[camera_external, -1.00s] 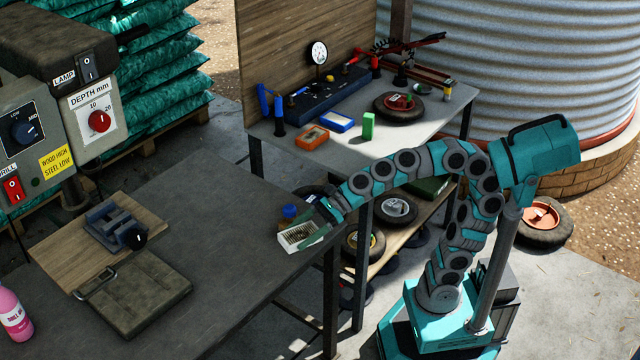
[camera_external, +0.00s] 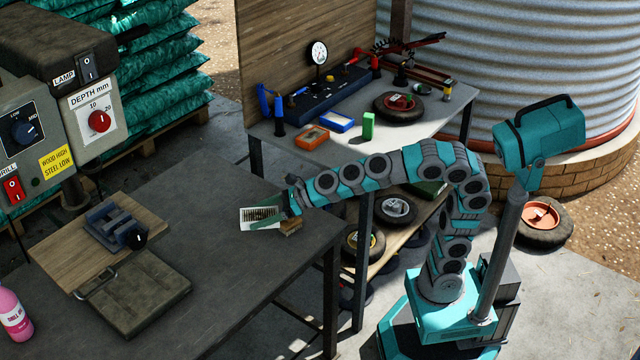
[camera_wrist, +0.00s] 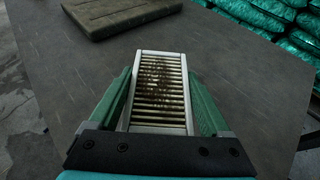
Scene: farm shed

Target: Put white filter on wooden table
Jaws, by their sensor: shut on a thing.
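The white filter (camera_external: 248,222) is a flat white frame with dirty brown pleats. My gripper (camera_external: 268,213) is shut on it, with one green finger along each long side. In the wrist view the filter (camera_wrist: 158,88) lies lengthwise between my fingers (camera_wrist: 160,76), its far end sticking out past them. The filter is over the near right part of the dark-topped table (camera_external: 225,190). I cannot tell whether it touches the top. The tabletop also shows in the wrist view (camera_wrist: 235,75).
A flat dark pad (camera_external: 135,290), a wooden board (camera_external: 60,250) with a blue vise (camera_external: 115,228) and a pink bottle (camera_external: 14,312) stand farther left. The middle of the tabletop is clear.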

